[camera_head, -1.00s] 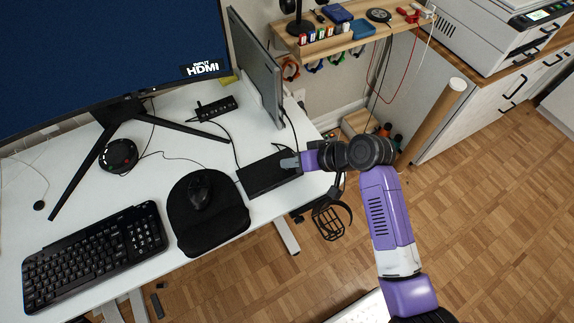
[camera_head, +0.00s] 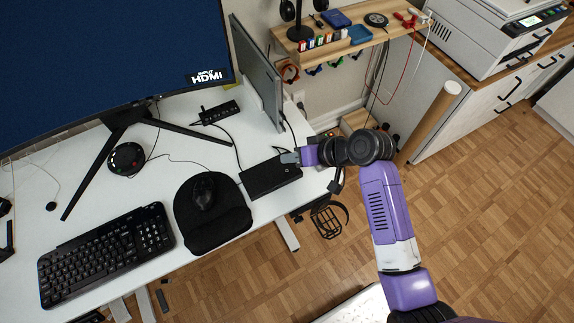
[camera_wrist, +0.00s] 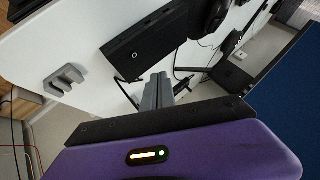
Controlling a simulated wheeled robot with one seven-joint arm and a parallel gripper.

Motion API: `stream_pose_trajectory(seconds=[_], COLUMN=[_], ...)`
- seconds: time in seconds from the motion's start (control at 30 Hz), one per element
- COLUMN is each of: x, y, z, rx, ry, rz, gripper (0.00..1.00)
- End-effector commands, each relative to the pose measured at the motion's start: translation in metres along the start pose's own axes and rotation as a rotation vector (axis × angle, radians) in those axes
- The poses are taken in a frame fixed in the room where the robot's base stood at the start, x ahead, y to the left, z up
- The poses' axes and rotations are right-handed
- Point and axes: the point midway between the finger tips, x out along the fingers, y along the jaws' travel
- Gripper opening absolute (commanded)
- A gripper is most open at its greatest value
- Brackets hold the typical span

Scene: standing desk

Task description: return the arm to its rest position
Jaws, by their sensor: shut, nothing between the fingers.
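My arm (camera_head: 385,215) is purple, white and black and reaches from the bottom right of the head view up to the desk's right edge. My gripper (camera_head: 288,157) is at its end, pointing left, over or beside the right end of a black box (camera_head: 268,178) on the desk. In the wrist view, my gripper's grey fingers (camera_wrist: 158,92) are together with nothing between them. The black box also shows in the wrist view (camera_wrist: 150,42), just beyond the fingertips. I cannot tell whether the fingers touch it.
The white desk (camera_head: 130,185) holds a monitor (camera_head: 110,60), keyboard (camera_head: 105,255), mouse (camera_head: 203,192) on a black mat (camera_head: 225,228), and an upright grey panel (camera_head: 258,75). A wooden shelf (camera_head: 345,40) is behind. A cardboard tube (camera_head: 432,120) leans at right. Floor at right is open.

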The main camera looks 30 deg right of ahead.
Motion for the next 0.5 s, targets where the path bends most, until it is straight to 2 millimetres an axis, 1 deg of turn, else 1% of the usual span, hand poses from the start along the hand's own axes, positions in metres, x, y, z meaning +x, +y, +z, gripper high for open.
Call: stream_pose_trajectory(seconds=[0.03,0.2,0.5], x=[-0.006,-0.015,-0.015], y=[-0.005,-0.012,-0.012], z=[-0.005,-0.011,-0.011], rx=[0.000,-0.001,0.000], ry=[0.000,-0.001,-0.001], rz=[0.000,-0.001,-0.001], gripper=[0.00,0.00,0.00])
